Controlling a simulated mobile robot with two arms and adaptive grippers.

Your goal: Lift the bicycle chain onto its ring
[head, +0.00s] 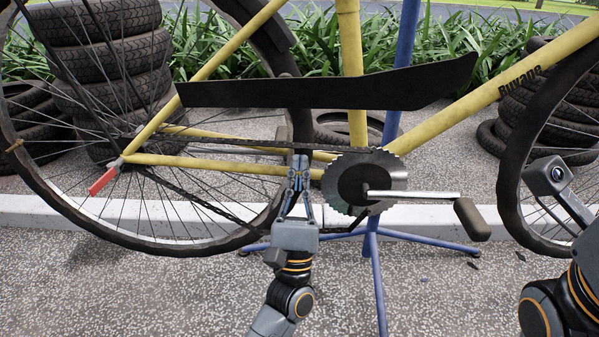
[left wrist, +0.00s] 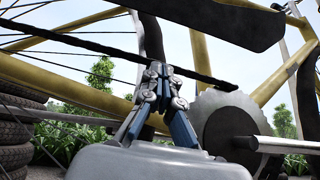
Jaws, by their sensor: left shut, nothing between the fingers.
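The toothed chain ring (head: 395,172) sits at the crank of the yellow bicycle, and its teeth also show in the left wrist view (left wrist: 222,105). The dark chain (head: 230,145) has an upper run from the rear hub to the ring's top; its lower run sags below the ring's left side. My left gripper (head: 299,163) is shut and empty, pointing up just left of the ring. In the left wrist view its fingertips (left wrist: 158,72) overlap the chain's upper run (left wrist: 90,45); contact is unclear. My right gripper (head: 570,195) is at the right edge, its fingertips unclear.
A black chain guard (head: 330,92) spans above the ring. The crank arm (head: 425,194) points right to a pedal (head: 471,219). A blue stand (head: 375,270) holds the bicycle, its legs spread below. Tyre stacks (head: 105,60) stand behind.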

